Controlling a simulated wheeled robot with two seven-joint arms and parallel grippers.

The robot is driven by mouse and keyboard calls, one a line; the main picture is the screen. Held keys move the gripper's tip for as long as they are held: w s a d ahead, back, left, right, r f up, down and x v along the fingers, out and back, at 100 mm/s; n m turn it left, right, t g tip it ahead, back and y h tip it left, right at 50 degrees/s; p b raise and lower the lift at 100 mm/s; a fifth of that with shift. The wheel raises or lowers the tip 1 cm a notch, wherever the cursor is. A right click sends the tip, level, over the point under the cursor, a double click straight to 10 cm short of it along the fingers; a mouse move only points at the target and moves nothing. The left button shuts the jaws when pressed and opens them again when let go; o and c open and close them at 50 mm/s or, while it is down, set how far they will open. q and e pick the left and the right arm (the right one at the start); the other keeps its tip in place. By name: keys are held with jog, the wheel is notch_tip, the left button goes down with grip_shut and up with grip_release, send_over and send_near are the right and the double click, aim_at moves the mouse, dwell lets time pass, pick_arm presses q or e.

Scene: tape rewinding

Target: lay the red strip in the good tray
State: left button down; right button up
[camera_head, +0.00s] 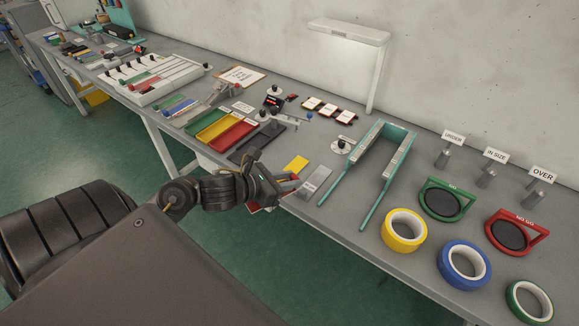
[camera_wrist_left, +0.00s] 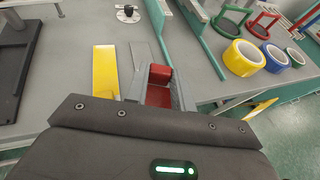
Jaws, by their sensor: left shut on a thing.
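My left gripper (camera_head: 284,183) is at the table's front edge, beside a yellow strip and a grey strip. It is shut on the red strip (camera_wrist_left: 159,96), which shows between the fingers in the left wrist view; the gripper hides most of it in the head view. Green (camera_head: 197,122), yellow (camera_head: 214,130) and red (camera_head: 233,136) trays stand side by side, left of the gripper and further along the table. I cannot read which one is marked good. My right gripper is not in view.
The yellow strip (camera_head: 297,163) and grey strip (camera_head: 316,181) lie close to the gripper. A dark plate (camera_head: 250,150) lies between it and the trays. A green U-shaped frame (camera_head: 377,150) and tape rolls (camera_head: 404,231) stand to the right. A white slotted rack (camera_head: 150,80) is further left.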

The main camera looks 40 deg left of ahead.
pick_arm(q)
jog(key=w+a+r+n+y+b, duration=0.2)
jog(key=a+r+b, duration=0.1)
jog(key=a, duration=0.7)
jog(key=w+a+r+n+y+b, duration=0.1)
jog(key=a+r+n+y+b, duration=0.15)
jog(key=a, duration=0.75)
send_over(286, 154)
jog(key=s, duration=0.1)
jog(key=shift+t, duration=0.4)
jog(key=f, duration=0.8)
jog(key=shift+s+a+f, duration=0.1)
jog(key=shift+a+f, duration=0.15)
jog(key=shift+w+d+f+m, duration=0.25)
jog(key=shift+w+f, duration=0.15)
jog(key=shift+f, duration=0.25)
notch_tip(286, 154, down, 3)
jog(key=shift+w+f+p, duration=0.1)
jog(key=shift+p, duration=0.5)
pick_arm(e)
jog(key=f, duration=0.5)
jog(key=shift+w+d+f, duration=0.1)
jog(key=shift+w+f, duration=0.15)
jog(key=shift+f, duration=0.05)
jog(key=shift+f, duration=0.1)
